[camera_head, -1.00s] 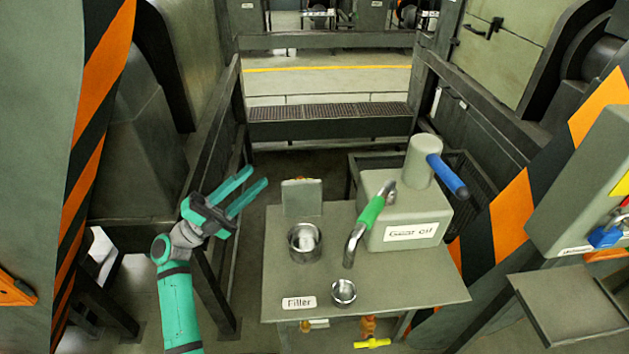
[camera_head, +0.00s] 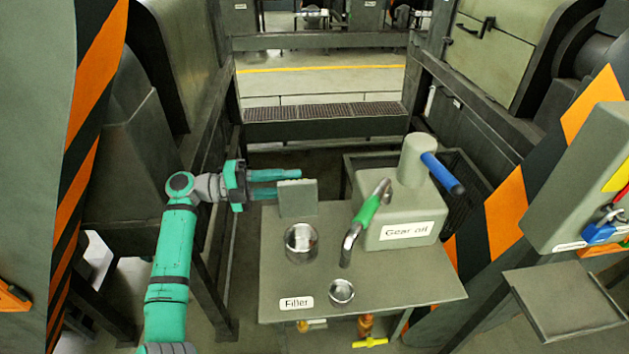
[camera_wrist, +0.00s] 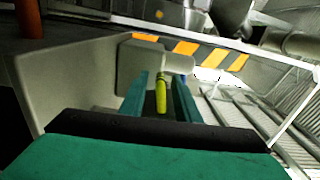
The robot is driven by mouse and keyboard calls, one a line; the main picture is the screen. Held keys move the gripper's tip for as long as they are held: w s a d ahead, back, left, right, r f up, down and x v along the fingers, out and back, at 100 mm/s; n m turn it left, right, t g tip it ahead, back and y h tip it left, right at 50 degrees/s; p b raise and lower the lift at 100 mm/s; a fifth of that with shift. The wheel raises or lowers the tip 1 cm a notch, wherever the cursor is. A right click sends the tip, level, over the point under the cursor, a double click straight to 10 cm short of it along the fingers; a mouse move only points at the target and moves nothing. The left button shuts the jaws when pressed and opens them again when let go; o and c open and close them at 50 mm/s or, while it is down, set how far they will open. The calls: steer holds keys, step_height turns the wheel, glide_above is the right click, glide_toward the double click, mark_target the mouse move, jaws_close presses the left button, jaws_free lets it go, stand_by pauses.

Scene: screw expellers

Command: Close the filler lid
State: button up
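The filler lid (camera_head: 298,198) is a grey square plate standing upright at the back of the round metal filler opening (camera_head: 301,243), which is uncovered. The Filler label (camera_head: 296,303) is on the grey table top in front of it. My gripper (camera_head: 284,183) is at the lid's upper left, with its fingers pointing right and apart. The upper finger reaches just behind the lid's top edge in the picture; whether it touches cannot be told. The wrist view shows the two teal fingers (camera_wrist: 160,92) apart. A yellow-green bar (camera_wrist: 161,93) shows between them, seemingly farther off.
Right of the opening, the Gear oil tank (camera_head: 400,222) carries a green-gripped spout (camera_head: 368,210) and a blue-handled lever (camera_head: 442,173). A small metal cup (camera_head: 341,291) stands near the table's front. A dark railing (camera_head: 208,130) runs along the left.

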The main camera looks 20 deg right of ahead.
mark_target(315, 181)
steer(key=x, duration=0.6)
steer(key=shift+d, duration=0.3)
steer(key=shift+c, duration=0.6)
jaws_close()
